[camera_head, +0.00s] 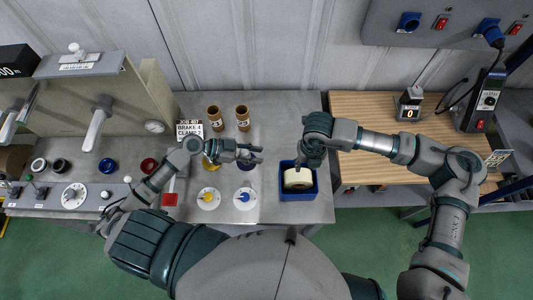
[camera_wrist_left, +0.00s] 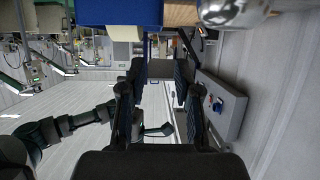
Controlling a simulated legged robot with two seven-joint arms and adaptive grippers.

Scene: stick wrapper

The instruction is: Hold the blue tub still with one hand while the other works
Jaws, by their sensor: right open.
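The blue tub (camera_head: 298,196) sits on the grey metal bench near its right front corner, with a cream roll (camera_head: 298,179) inside. My right gripper (camera_head: 304,162) is open and points down at the tub's back edge; I cannot tell whether it touches the wall. My left gripper (camera_head: 257,154) is open and empty, to the left of the tub and apart from it, pointing right. Its spread fingers also show in the left wrist view (camera_wrist_left: 155,85). A blue surface (camera_wrist_left: 135,12) at the top of that view looks like the tub.
Two brown cardboard tubes (camera_head: 228,118) stand behind my left gripper. Pale discs with a yellow (camera_head: 209,198) and a blue (camera_head: 244,197) piece lie in front of it. A wooden bench (camera_head: 390,135) with a counter box (camera_head: 408,103) is at right. A grey machine (camera_head: 95,105) stands at left.

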